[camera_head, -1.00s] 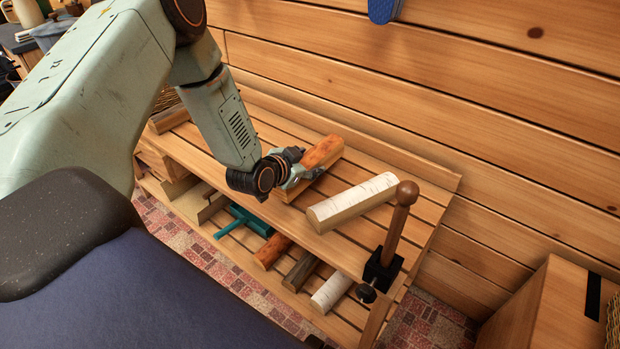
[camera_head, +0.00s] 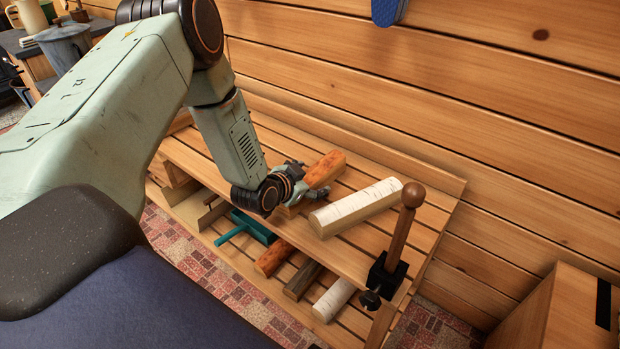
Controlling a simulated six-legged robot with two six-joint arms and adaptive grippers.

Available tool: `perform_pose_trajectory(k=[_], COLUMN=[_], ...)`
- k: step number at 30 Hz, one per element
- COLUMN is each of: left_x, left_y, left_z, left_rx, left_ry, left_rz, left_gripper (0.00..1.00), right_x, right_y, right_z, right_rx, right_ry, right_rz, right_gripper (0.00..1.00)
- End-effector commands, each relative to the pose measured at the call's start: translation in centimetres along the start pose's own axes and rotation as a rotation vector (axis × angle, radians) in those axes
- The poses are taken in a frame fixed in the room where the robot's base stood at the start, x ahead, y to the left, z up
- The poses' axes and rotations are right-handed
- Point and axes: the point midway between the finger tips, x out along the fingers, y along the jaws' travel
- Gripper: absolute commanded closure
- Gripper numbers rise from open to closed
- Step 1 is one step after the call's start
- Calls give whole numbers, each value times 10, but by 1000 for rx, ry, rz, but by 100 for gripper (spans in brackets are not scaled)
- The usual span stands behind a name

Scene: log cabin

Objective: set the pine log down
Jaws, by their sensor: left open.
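The pine log (camera_head: 326,168), a split piece with orange-brown bark, lies on the slatted upper shelf of the wooden rack (camera_head: 275,128), behind a white birch log (camera_head: 358,204). My left gripper (camera_head: 311,191) is at the near end of the pine log, with its fingers open. The fingers and wrist hide that end and the log's underside, so I cannot tell whether they still touch it. My right gripper is not in view.
A dark clamp with an upright wooden post (camera_head: 401,226) stands at the shelf's right front corner. The lower shelf holds a teal tool (camera_head: 248,226) and several logs (camera_head: 301,280). A plank wall (camera_head: 480,110) closes off the back.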

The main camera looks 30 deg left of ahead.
Motion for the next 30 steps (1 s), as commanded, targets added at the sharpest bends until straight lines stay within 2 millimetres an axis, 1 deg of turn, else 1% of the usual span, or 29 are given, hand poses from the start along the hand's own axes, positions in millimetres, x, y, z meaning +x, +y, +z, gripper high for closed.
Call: perform_pose_trajectory(k=[8, 11, 14, 21, 24, 27, 30], left_x=[0, -6, -20, -68, -86, -101, -112], left_y=[0, -2, -2, -3, -3, -3, -2], left_z=[-1, -3, -4, -6, -5, -5, -4], left_rx=[0, -2, -4, -7, -5, -5, -3], left_ry=[1, -1, -3, -1, -2, -2, -1], left_rz=[0, 0, 0, -1, -1, -2, -1], left_gripper=[20, 20, 20, 20, 20, 20, 20], right_x=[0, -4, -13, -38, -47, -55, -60], right_y=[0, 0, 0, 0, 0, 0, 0], right_z=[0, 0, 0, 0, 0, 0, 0], right_rx=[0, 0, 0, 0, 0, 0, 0], right_ry=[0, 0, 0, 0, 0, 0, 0], right_rz=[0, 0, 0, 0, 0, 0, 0], right_gripper=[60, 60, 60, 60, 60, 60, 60])
